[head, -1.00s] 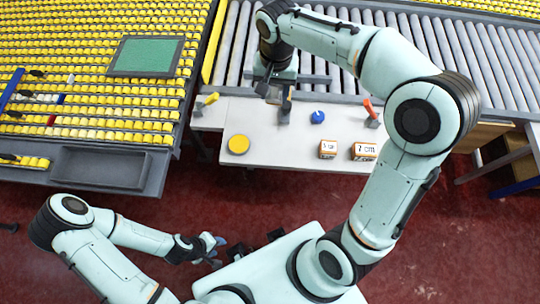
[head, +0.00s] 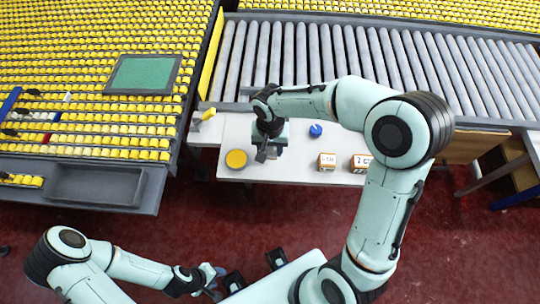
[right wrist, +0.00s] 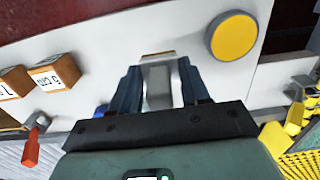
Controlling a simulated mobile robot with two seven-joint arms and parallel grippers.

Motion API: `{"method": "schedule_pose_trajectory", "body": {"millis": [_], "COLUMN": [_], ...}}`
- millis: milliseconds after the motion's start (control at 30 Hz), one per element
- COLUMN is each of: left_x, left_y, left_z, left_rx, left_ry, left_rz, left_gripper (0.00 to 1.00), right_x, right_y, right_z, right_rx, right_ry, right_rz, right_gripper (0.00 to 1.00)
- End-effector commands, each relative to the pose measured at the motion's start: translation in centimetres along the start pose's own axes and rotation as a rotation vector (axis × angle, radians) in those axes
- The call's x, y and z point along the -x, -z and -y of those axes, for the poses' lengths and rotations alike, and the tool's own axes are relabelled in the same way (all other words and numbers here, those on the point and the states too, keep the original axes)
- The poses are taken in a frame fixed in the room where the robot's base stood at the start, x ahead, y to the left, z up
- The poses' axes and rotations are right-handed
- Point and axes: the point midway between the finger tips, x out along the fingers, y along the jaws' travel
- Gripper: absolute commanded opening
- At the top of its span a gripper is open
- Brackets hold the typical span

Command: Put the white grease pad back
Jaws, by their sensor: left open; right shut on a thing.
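My right gripper (head: 265,155) is shut over the white table. In the right wrist view its fingers (right wrist: 158,88) close on a pale grey-white block with a tan edge (right wrist: 158,84). I take this block to be the white grease pad; the fingers hide its sides. I cannot tell whether it touches the table. A yellow disc (head: 236,159) lies to the left of the right gripper, and also shows in the right wrist view (right wrist: 234,37). My left gripper (head: 213,278) is open, low in the head view, away from the table.
The white table (head: 285,172) carries a blue round piece (head: 315,130) and two orange labelled boxes (head: 327,161). A red-orange piece (right wrist: 31,149) shows in the right wrist view. A roller conveyor (head: 330,50) lies behind. A yellow-studded panel with a green board (head: 145,74) is at left.

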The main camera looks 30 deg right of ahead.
Motion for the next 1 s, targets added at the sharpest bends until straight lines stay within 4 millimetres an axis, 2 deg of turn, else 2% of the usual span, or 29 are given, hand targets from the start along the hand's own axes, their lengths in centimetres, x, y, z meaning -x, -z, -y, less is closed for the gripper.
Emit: {"method": "schedule_pose_trajectory", "body": {"millis": [400,833,867,900,1000], "left_x": [-0.5,-0.9,-0.8,-0.8,-0.8], "left_y": [-0.1,-0.3,-0.3,-0.2,-0.2], "left_z": [0.2,0.4,0.4,0.4,0.4], "left_rx": [0.001,0.002,0.002,0.002,0.002], "left_ry": [0.001,0.002,0.002,0.002,0.001], "left_rz": [0.003,0.005,0.005,0.004,0.004], "left_gripper": [0.43,0.43,0.43,0.43,0.43], "right_x": [-4.8,-5.3,-5.2,-5.1,-5.1], "right_y": [0.0,0.0,0.0,0.0,0.0], "right_z": [0.0,0.0,0.0,0.0,0.0], "right_rx": [0.002,0.001,0.001,0.001,0.001], "right_ry": [-0.001,0.000,0.000,0.000,0.001], "right_rz": [0.001,-0.001,0.000,-0.001,-0.001], "right_gripper": [0.10,0.10,0.55,0.69,0.71]}}
